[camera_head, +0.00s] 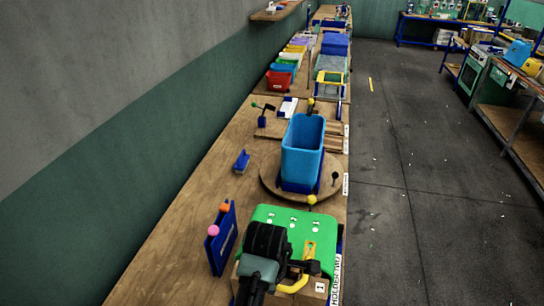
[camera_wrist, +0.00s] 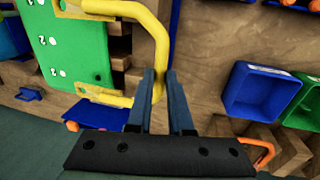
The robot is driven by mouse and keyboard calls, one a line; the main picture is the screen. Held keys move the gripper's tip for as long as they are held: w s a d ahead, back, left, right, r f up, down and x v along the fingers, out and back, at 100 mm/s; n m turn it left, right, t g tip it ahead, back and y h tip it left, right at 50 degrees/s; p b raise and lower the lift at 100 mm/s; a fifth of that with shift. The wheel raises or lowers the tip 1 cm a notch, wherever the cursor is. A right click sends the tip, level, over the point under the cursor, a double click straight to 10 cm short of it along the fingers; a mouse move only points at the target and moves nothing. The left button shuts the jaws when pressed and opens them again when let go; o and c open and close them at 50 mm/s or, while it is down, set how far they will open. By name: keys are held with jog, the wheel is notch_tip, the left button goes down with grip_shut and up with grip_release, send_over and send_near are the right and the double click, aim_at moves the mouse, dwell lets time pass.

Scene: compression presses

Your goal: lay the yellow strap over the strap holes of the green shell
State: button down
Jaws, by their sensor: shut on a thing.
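The green shell (camera_head: 320,228) lies at the near end of the bench, on a wooden holder marked 1, with white marks and small holes on its top. It also shows at the left of the wrist view (camera_wrist: 82,50). The yellow strap (camera_head: 294,286) is a bent bar at the shell's near edge; it curves across the wrist view (camera_wrist: 159,40). My gripper (camera_wrist: 161,78) is shut on the strap's middle stretch. The strap's ends point toward the shell's side; I cannot tell whether they touch it. My arm hides part of the shell in the head view.
A blue bin (camera_head: 302,150) stands on a round wooden board just beyond the shell. Coloured bins line the bench farther back. Open floor (camera_head: 410,200) lies to the right.

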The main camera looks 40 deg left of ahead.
jog(key=shift+d+p, duration=0.1)
jog(key=shift+p, duration=0.35)
jog(key=shift+f+b, duration=1.1)
jog(key=shift+f, duration=0.85)
jog(key=shift+r+p, duration=0.1)
jog(key=shift+p, duration=0.25)
jog(key=shift+f+p, duration=0.25)
jog(key=shift+p, duration=0.15)
dwell(0.6)
jog(key=c, duration=0.8)
grip_release()
jog(key=shift+o, duration=0.2)
jog(key=shift+r, duration=0.1)
